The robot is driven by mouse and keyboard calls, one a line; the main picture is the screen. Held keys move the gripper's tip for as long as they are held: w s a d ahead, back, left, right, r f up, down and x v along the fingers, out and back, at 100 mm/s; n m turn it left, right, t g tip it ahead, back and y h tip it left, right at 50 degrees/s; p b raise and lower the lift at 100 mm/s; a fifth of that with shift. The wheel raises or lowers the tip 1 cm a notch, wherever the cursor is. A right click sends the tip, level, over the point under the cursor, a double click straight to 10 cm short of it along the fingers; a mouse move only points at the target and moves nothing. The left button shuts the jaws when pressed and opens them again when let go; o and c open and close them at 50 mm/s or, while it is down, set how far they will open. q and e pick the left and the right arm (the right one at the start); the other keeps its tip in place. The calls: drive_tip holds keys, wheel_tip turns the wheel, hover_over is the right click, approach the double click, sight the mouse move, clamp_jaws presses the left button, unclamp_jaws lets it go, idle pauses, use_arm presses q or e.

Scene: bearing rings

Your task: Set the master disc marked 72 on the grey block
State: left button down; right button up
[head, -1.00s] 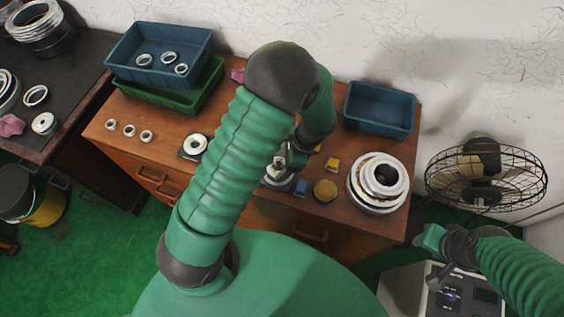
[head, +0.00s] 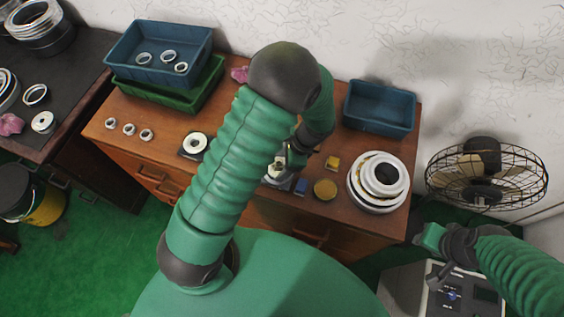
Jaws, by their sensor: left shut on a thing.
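My left arm reaches over the wooden bench, and its gripper (head: 283,167) points down near the front edge. It is shut on a small pale metal piece (head: 275,172), which looks like the master disc; the 72 marking cannot be read. The grey block cannot be made out clearly; the gripper and arm cover much of that spot, so contact between disc and block cannot be told. My right gripper (head: 432,241) is at the lower right, off the bench and far from the disc; its finger gap is unclear.
Close right of the left gripper are a blue block (head: 301,186), a round yellow-brown piece (head: 325,189) and a yellow block (head: 332,163). Stacked rings (head: 378,183) stand further right. Blue bins (head: 379,108) stand behind.

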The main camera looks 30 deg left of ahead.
use_arm(q)
drive_tip(key=shift+f, duration=0.25)
drive_tip(key=shift+c, duration=1.1)
unclamp_jaws()
drive_tip(key=v, duration=1.6)
drive_tip(key=shift+d+r, duration=0.3)
drive_tip(key=shift+w, duration=0.1)
